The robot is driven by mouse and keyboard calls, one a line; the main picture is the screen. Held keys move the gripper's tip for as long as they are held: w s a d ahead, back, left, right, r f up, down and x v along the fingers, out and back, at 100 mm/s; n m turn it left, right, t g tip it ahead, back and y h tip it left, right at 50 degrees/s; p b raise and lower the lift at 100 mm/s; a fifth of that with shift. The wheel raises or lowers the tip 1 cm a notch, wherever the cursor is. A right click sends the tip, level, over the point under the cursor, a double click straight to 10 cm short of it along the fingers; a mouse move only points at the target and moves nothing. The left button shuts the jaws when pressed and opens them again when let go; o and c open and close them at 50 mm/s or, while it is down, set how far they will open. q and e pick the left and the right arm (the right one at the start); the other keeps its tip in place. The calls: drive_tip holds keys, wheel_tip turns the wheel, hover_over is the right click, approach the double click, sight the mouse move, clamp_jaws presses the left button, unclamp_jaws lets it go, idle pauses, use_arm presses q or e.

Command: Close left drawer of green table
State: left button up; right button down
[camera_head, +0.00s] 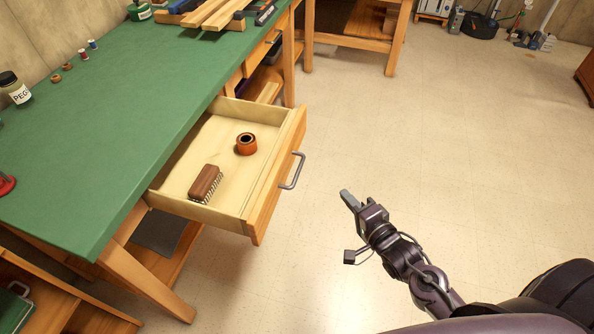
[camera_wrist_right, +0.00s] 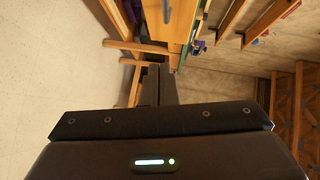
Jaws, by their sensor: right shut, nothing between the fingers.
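The green table (camera_head: 100,128) fills the left of the head view. Its wooden drawer (camera_head: 226,131) is pulled out toward the right, with a grey bar handle (camera_head: 293,171) on its front. In the drawer lie a brown brush (camera_head: 206,184) with bristles and an orange-brown ring-shaped roll (camera_head: 246,144). My right gripper (camera_head: 349,199) is shut and empty, to the right of and below the handle in the picture, apart from it. In the right wrist view its fingers (camera_wrist_right: 158,84) are together, with wooden table parts beyond. My left gripper is not in view.
On the tabletop are a jar (camera_head: 17,90), small spools (camera_head: 92,44), a green bottle (camera_head: 139,10) and wooden strips (camera_head: 217,12). Another wooden bench (camera_head: 352,40) stands at the back. An open shelf (camera_head: 60,300) is at bottom left. The floor (camera_head: 440,140) to the right is clear.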

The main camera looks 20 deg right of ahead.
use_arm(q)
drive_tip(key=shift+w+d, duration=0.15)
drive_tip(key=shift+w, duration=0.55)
use_arm(e)
drive_tip(key=w+a+f, duration=0.1)
drive_tip(key=w+a, duration=0.4)
drive_tip(key=w, duration=0.7)
drive_tip(key=shift+a+f, duration=0.15)
drive_tip(key=shift+a, duration=0.15)
